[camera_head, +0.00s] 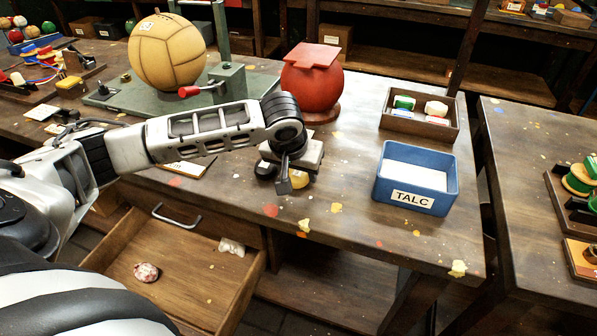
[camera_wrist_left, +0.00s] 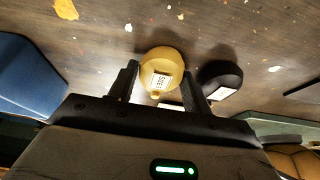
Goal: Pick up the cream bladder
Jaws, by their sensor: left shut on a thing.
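The cream bladder (camera_wrist_left: 162,66) is a small round yellowish-cream ball with a white label, between the two fingers of my left gripper (camera_wrist_left: 163,88) in the left wrist view. In the head view the cream bladder (camera_head: 301,198) shows only in part below my left gripper (camera_head: 290,182), near the table's front edge. The gripper is shut on it. I cannot tell whether it touches the tabletop. A dark bladder (camera_wrist_left: 220,77) with a white label lies just beside it; in the head view the dark bladder (camera_head: 265,171) is partly hidden by the gripper. My right gripper is out of view.
A blue TALC box (camera_head: 418,200) stands to the right, with a brown tray (camera_head: 418,124) behind it. A red ball (camera_head: 311,88) and a large tan ball on a green stand (camera_head: 237,88) are behind my arm. An open drawer (camera_head: 185,270) juts out below the table edge.

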